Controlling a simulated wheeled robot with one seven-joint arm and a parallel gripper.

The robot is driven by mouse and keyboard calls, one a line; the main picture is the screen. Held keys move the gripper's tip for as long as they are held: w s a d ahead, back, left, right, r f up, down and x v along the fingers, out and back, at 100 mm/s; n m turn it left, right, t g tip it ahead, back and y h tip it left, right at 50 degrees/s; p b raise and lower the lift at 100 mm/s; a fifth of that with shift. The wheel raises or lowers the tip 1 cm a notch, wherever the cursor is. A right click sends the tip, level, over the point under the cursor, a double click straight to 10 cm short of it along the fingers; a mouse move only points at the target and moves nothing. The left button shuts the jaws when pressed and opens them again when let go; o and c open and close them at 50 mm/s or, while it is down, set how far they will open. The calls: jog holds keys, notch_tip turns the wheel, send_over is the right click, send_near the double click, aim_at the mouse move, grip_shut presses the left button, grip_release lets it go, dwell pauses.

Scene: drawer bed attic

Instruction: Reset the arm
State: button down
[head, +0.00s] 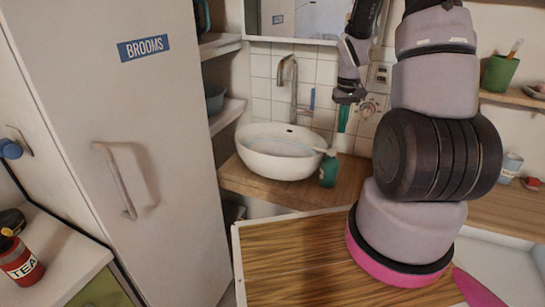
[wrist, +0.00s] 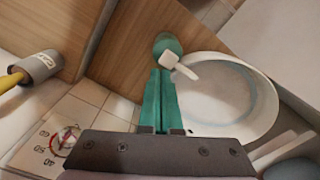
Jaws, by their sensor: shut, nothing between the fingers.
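My gripper (head: 343,128) hangs over the back of the wooden counter, to the right of the white basin, near the tiled wall. Its two teal fingers point down and are pressed together with nothing between them. They also show together in the wrist view (wrist: 160,75). My upper arm links stand at the right of the head view. A green soap bottle (head: 328,171) with a white pump stands beside the basin. In the wrist view the bottle (wrist: 165,44) appears just beyond the fingertips, and I cannot tell the exact gap.
The white basin (head: 275,165) with its tap (head: 292,90) sits on the counter (head: 250,183). A tall cabinet labelled BROOMS (head: 130,120) stands left. A round dial (head: 367,108) is on the tiled wall. A green cup (head: 499,73) stands on a right shelf.

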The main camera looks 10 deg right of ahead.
jog(key=s+a+r+m+t, duration=0.1)
jog(key=s+a+r+t, duration=0.2)
jog(key=r, duration=0.7)
jog(key=s+a+r+m+t, duration=0.1)
jog(key=s+a+r, duration=0.25)
jog(key=r, duration=0.75)
jog(key=s+a+r+t+y, duration=0.1)
jog(key=s+a+r, duration=0.2)
jog(key=s+r, duration=0.2)
jog(key=s+a+r+m+t+y, duration=0.1)
jog(key=s+a+r, duration=0.3)
jog(key=s, duration=0.4)
jog(key=shift+r+t, duration=0.6)
jog(key=shift+r, duration=0.05)
